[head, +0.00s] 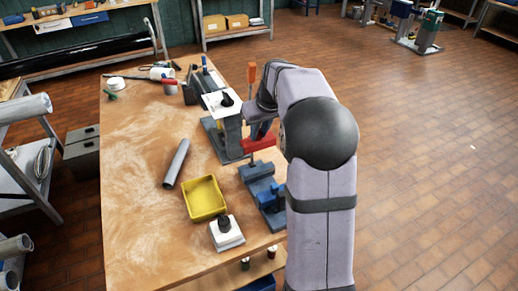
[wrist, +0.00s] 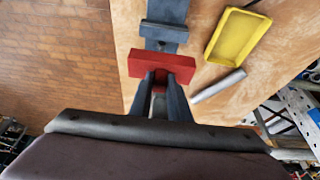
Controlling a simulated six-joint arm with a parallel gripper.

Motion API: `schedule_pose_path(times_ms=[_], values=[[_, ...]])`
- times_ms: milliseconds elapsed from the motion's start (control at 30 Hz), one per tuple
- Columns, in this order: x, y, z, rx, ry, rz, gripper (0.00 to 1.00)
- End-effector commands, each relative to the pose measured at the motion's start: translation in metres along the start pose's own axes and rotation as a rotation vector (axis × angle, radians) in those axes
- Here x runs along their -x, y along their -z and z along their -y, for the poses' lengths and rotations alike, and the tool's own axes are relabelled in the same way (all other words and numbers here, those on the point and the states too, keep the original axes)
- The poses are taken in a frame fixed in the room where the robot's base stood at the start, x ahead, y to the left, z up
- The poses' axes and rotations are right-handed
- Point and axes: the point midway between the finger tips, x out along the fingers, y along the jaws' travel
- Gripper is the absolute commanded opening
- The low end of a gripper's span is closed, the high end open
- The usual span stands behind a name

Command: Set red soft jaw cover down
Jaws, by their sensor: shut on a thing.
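The red soft jaw cover (head: 258,143) is a short red bar, held between the fingertips of my gripper (head: 262,131) near the right edge of the workbench. In the wrist view the cover (wrist: 148,63) lies crosswise ahead of my gripper (wrist: 164,84), whose two dark fingers are shut on its near side. A blue-grey vise (head: 266,190) stands on the bench just in front of the cover in the head view. In the wrist view the vise (wrist: 165,32) shows beyond the cover, which hides part of it. Whether the cover touches anything below is unclear.
A yellow tray (head: 205,199) and a grey tube (head: 176,164) lie left of the vise. A white block with a black knob (head: 227,234) stands at the front. A grey stand with a white plate (head: 220,102) is close behind. The left bench top (head: 135,190) is clear.

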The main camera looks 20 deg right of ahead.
Motion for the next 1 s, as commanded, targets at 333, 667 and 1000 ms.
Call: schedule_pose_path(times_ms=[333, 667, 1000], values=[[0.042, 0.018, 0.000, 0.001, -0.001, -0.001, 0.00], [0.050, 0.020, 0.003, 0.000, 0.000, 0.001, 0.00], [0.044, 0.004, 0.045, -0.014, -0.006, 0.005, 0.00]])
